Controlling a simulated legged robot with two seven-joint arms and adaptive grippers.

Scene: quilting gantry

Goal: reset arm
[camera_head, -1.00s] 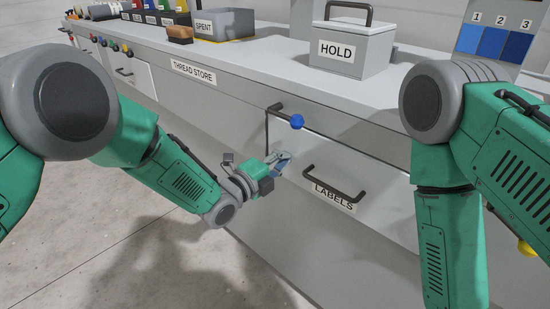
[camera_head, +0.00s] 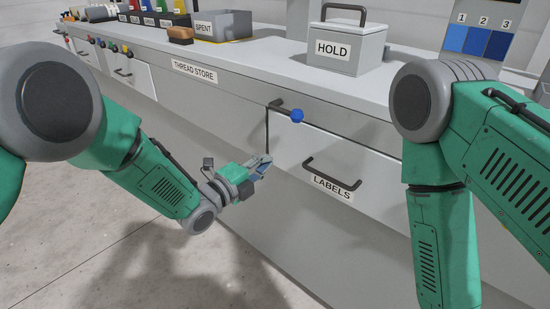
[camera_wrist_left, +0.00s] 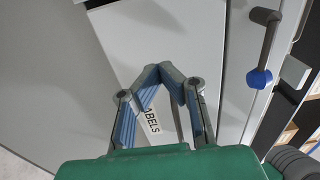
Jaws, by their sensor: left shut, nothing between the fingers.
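My left gripper (camera_head: 261,167) hangs in front of the cabinet, left of the LABELS drawer (camera_head: 358,177) and apart from its handle. In the left wrist view the gripper (camera_wrist_left: 165,70) has its fingertips together with nothing between them, and the LABELS drawer (camera_wrist_left: 165,32) lies beyond. My right arm comes in from the right in the head view, its forearm pointing down. The right gripper is out of the frame.
A black crank handle with a blue knob (camera_head: 297,116) sticks out above the left gripper. The LABELS handle (camera_head: 333,173) also protrudes. A grey HOLD box (camera_head: 345,48) and a SPENT bin (camera_head: 222,26) stand on the counter (camera_head: 262,58). The floor (camera_head: 95,240) at lower left is clear.

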